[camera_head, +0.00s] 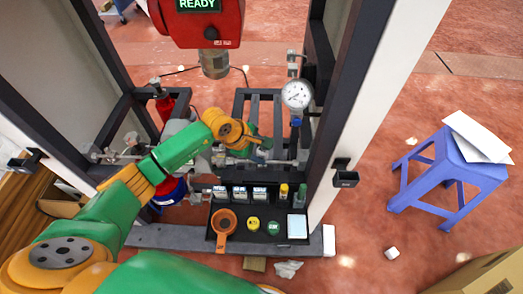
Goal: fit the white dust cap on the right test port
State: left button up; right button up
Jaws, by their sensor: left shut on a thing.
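My left gripper (264,148) reaches in over the dark pipe frame in the middle of the stand. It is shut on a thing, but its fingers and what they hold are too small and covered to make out. I cannot pick out the white dust cap for certain in this view. Metal pipe fittings (290,162) run along the frame just right of the gripper, below a round white gauge (297,95). I cannot tell which fitting is the right test port. My right gripper is not in view.
Dark posts stand on both sides. A red dispenser head (200,28) hangs above. A blue stool (447,172) stands right.

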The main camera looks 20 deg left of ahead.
pick_arm(q)
jog(key=shift+f+b, duration=0.4)
jog(key=shift+f, duration=0.1)
dwell(0.3)
jog(key=o, duration=1.6)
jog(key=shift+c, duration=0.2)
jog(key=shift+r, duration=0.1)
jog(key=shift+r+p, duration=2.2)
jog(key=shift+r, duration=0.8)
jog(key=shift+f, duration=0.1)
